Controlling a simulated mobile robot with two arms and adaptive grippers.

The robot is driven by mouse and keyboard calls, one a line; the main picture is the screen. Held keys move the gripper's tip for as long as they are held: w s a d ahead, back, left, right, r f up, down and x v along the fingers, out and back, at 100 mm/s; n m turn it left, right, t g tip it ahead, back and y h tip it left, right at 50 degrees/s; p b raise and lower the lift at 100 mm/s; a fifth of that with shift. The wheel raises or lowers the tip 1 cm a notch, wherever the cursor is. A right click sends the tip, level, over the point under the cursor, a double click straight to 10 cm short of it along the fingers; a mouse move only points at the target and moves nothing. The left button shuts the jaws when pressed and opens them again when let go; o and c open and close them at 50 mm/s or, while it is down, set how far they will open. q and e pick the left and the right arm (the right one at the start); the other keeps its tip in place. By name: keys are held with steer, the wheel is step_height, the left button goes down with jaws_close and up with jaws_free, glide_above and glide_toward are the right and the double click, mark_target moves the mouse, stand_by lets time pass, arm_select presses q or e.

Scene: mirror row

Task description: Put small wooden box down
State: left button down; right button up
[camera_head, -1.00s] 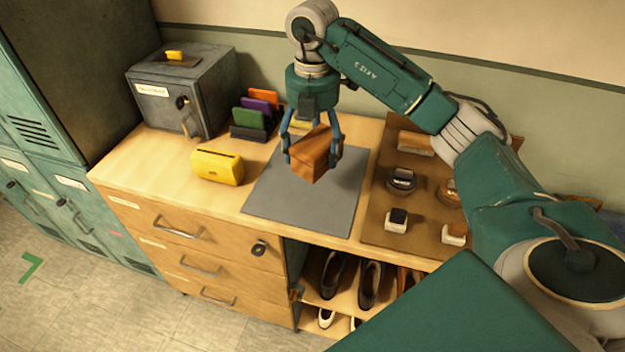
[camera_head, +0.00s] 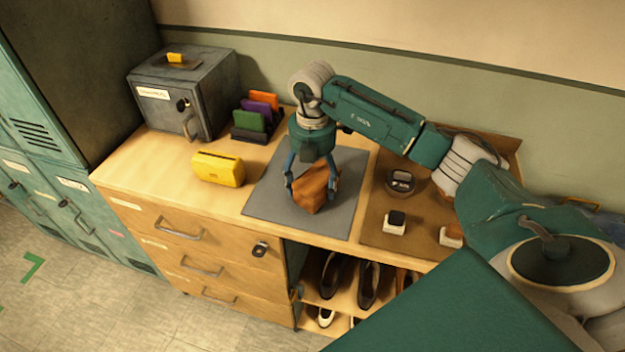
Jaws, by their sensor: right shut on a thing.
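The small wooden box (camera_head: 311,191) is brown and is held between the fingers of my right gripper (camera_head: 312,186). The gripper points down and is shut on the box. The box is over the grey mat (camera_head: 262,203) on the wooden cabinet top, low and close to the mat. I cannot tell whether its underside touches the mat. The fingers and palm hide part of the box. My left gripper is not in view.
A brown mat (camera_head: 376,226) with several small items lies right. Shoes (camera_head: 368,285) sit on the shelf below.

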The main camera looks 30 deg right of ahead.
mark_target(313, 172)
steer(key=shift+f, duration=0.2)
steer(key=o, duration=1.4)
steer(key=shift+c, duration=0.2)
steer(key=shift+r, duration=0.1)
steer(key=shift+r, duration=0.25)
steer(key=shift+w+r, duration=0.1)
steer(key=shift+r, duration=0.25)
step_height(313, 172, up, 10)
steer(key=shift+b, duration=0.8)
steer(key=shift+r, duration=0.55)
